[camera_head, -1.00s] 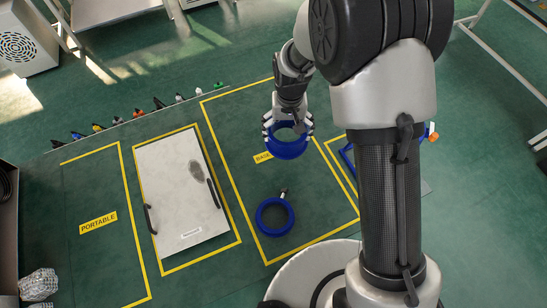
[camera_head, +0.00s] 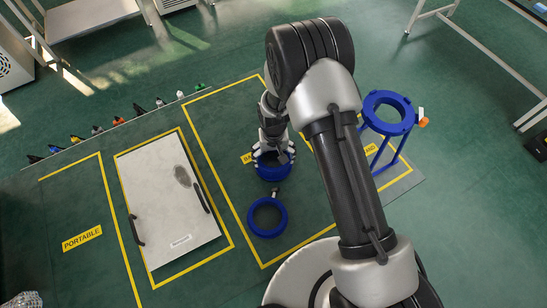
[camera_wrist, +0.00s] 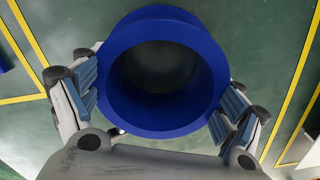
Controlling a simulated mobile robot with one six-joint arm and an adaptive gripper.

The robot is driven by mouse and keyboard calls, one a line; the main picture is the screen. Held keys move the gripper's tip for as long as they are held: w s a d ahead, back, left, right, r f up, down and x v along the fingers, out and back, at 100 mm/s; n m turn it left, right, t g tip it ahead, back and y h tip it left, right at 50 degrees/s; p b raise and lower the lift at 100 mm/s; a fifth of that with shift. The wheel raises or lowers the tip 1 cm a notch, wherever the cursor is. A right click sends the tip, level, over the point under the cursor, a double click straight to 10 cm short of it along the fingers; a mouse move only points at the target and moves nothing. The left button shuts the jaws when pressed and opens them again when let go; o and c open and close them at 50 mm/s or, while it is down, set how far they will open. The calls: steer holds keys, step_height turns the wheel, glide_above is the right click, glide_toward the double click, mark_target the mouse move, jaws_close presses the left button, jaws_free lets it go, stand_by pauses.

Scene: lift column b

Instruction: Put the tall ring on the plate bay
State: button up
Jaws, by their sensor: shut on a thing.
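The tall ring (camera_head: 273,173), a deep blue hollow cylinder, is in my gripper (camera_head: 273,158), over the bay whose label is partly covered. In the wrist view the tall ring (camera_wrist: 118,88) sits between the two sets of fingers, its round opening facing the camera. The fingers press on its outer wall from both sides. I cannot tell whether its underside touches the floor. The plate bay (camera_head: 122,182) is the yellow outline to the left, around a pale flat plate (camera_head: 160,215) with two dark handles.
A lower blue ring (camera_head: 252,222) with a small knob lies just below my gripper. A blue ring-topped stand (camera_head: 371,119) is at the right, behind my arm. Small coloured items (camera_head: 119,121) line the mat's far edge. The PORTABLE bay (camera_head: 82,239) is mostly clear.

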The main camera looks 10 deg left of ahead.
steer(key=shift+f, duration=0.1)
steer(key=shift+f, duration=0.1)
steer(key=o, duration=0.8)
steer(key=shift+f, duration=0.15)
steer(key=shift+o, duration=1.4)
step_height(320, 180, up, 12)
steer(key=p, duration=0.2)
steer(key=shift+r, duration=0.25)
